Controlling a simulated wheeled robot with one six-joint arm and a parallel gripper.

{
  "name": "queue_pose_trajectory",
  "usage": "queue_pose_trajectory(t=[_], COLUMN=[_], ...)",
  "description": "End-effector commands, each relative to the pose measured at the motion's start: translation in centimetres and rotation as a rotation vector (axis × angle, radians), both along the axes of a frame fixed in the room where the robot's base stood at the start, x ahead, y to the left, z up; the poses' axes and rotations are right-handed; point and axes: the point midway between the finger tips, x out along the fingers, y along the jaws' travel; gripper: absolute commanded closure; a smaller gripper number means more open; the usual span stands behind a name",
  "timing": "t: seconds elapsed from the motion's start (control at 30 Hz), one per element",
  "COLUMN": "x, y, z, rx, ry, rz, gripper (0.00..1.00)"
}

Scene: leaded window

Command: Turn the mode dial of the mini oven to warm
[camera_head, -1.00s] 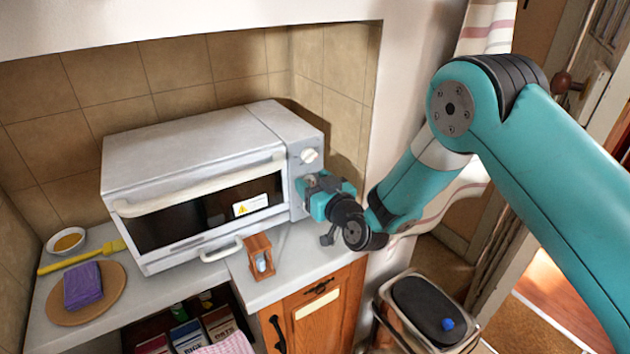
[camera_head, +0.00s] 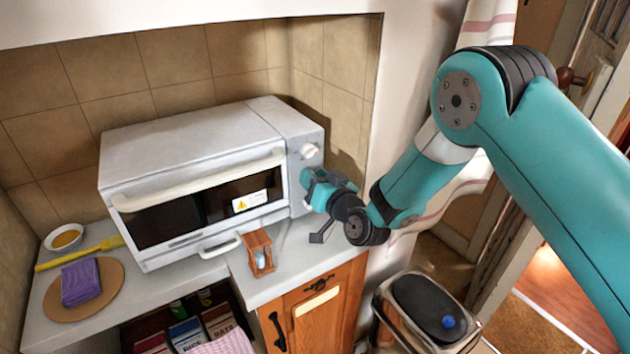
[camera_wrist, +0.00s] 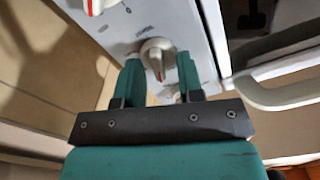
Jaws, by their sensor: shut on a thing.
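The mini oven (camera_head: 190,140) is a pale grey box on the counter with its door shut. Its control panel is on the right of its front. A white dial (camera_head: 309,151) shows at the panel's top, above my gripper (camera_head: 308,188). In the wrist view, my gripper (camera_wrist: 159,72) has its two teal fingers on either side of a white dial (camera_wrist: 156,52) with a red mark, and is shut on it. Another white dial (camera_wrist: 95,5) with a red mark is cut by the top edge. The small panel lettering is too blurred to read surely.
A purple cloth (camera_head: 80,282) on a round board, a yellow brush (camera_head: 80,254) and a small bowl (camera_head: 64,238) are at left. A lidded bin (camera_head: 425,310) stands at lower right.

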Motion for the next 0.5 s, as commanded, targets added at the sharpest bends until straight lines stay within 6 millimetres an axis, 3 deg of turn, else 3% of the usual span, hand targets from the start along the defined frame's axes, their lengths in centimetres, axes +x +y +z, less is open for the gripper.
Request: queue_pose_trajectory(t=[0.5], x=[0.30], y=[-0.45], z=[-0.18], rx=[0.386], ry=[0.258], rz=[-0.003], gripper=[0.89])
